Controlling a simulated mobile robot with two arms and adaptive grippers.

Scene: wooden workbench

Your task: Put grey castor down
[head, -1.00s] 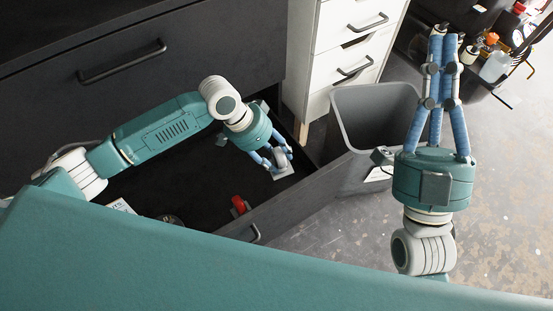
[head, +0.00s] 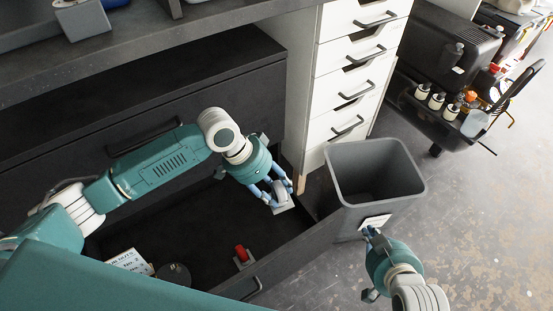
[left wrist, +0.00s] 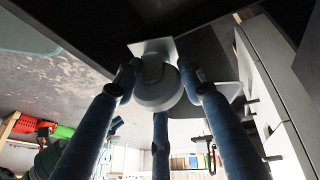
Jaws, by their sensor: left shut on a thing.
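My left gripper (head: 272,198) is shut on the grey castor (head: 284,198), over the right end of an open black drawer (head: 225,222). In the left wrist view the castor (left wrist: 158,88), a grey wheel with a pale square plate, sits between the blue fingers of the gripper (left wrist: 160,85). Whether the castor touches the drawer floor cannot be told. My right gripper (head: 372,234) is low at the right, by the grey bin; its fingers are mostly hidden by its own body and the view angle.
In the drawer are a red item (head: 241,253), a white printed box (head: 131,262) and a dark round item (head: 173,273). The drawer's middle floor is bare. A grey bin (head: 345,215) stands just right of the drawer, beside white drawers (head: 350,85).

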